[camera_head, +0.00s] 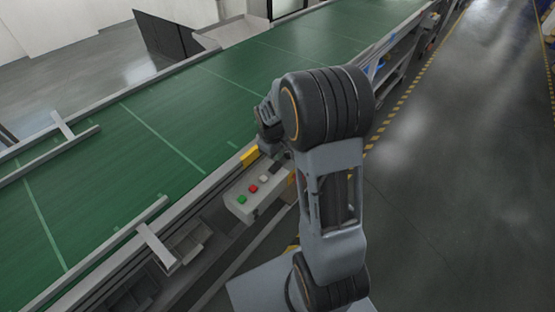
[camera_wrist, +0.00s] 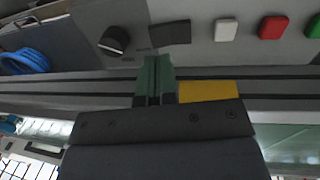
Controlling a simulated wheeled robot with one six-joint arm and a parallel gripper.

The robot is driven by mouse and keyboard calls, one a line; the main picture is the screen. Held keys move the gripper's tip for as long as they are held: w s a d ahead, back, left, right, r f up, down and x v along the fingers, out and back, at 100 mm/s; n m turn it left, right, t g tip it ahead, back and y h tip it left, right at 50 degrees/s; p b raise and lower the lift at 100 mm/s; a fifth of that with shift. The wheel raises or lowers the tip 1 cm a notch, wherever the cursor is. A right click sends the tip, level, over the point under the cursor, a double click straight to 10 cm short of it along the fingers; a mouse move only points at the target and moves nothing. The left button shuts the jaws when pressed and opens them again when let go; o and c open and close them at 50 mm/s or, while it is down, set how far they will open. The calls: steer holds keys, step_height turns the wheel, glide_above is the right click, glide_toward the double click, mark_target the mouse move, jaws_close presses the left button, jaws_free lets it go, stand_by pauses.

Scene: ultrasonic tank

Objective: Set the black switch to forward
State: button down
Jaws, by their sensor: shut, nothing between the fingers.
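A grey control box (camera_head: 240,208) is mounted on the near side of the conveyor. In the wrist view, its face (camera_wrist: 195,55) carries a round black knob (camera_wrist: 114,40) with a pale pointer mark, and a flat black rectangular piece (camera_wrist: 170,33) to the knob's right. The knob's labels are too small to read. My gripper (camera_wrist: 156,62) is shut and empty, its fingertips just below the black rectangle and right of the knob. I cannot tell if the tips touch the box. In the head view, my arm hides the knob.
White (camera_wrist: 225,30), red (camera_wrist: 272,27) and green (camera_wrist: 314,27) buttons sit in a row to the right. A yellow block (camera_head: 250,156) is at the conveyor edge beside the box. The green conveyor belt (camera_head: 150,120) is empty. Open floor (camera_head: 450,180) lies to the right.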

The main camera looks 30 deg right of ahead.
mark_target(277, 165)
steer(key=shift+w+d+f+p, duration=0.1)
steer(key=shift+d+f+p, duration=0.05)
steer(key=shift+f, duration=1)
steer(key=shift+w+d+f+p, duration=0.1)
steer(key=shift+d+f+p, duration=0.05)
steer(key=shift+f, duration=0.95)
steer(key=shift+a, duration=0.1)
